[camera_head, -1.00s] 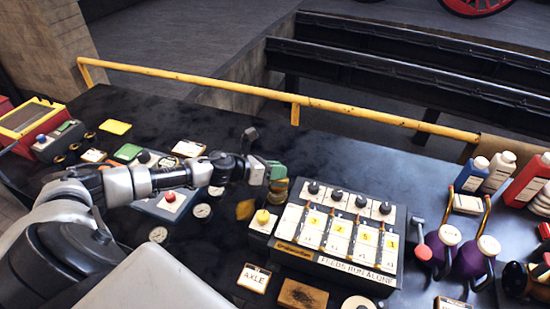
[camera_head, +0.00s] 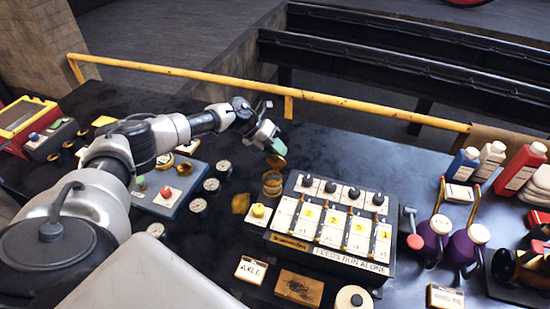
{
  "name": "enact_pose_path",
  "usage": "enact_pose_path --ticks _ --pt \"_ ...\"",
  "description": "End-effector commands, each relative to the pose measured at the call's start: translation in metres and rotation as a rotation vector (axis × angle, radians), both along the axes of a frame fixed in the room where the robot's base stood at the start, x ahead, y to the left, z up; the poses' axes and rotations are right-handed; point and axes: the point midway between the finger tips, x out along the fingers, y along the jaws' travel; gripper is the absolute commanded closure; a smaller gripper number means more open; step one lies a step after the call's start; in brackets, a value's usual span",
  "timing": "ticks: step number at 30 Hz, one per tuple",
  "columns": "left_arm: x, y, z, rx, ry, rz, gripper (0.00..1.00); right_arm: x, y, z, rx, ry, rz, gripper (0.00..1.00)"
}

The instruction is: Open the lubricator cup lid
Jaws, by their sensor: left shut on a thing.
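The lubricator cup (camera_head: 272,184) is a small brass-coloured cup on the dark bench, at the back left corner of the feed box. Its lid (camera_head: 277,162) shows as a brass disc raised and tilted above the cup's far rim. My left gripper (camera_head: 272,143), with green finger pads, is just behind and above the cup. It is shut at the lid's upper edge; the exact grip is partly hidden by the fingers. My right gripper is not in view.
The feed box (camera_head: 330,262) with black knobs and numbered yellow tags stands right of the cup. A yellow-button block (camera_head: 259,214) is in front, and gauges (camera_head: 224,167) are to the left. A yellow rail (camera_head: 350,104) runs behind. Purple oil cans (camera_head: 467,245) stand at right.

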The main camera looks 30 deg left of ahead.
Motion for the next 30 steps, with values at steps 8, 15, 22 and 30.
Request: enact_pose_path --ticks 8,15,22,30 --pt "0.01 0.002 -0.008 -0.039 0.151 0.004 1.0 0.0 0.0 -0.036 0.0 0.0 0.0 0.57" --pt "0.013 0.003 -0.008 -0.055 0.217 0.004 1.0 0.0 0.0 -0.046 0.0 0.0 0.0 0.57" --pt "0.013 0.003 -0.007 -0.059 0.235 0.003 1.0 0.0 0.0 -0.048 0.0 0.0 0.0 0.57" --pt "0.013 0.003 -0.007 -0.058 0.233 0.002 1.0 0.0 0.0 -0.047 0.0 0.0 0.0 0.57"
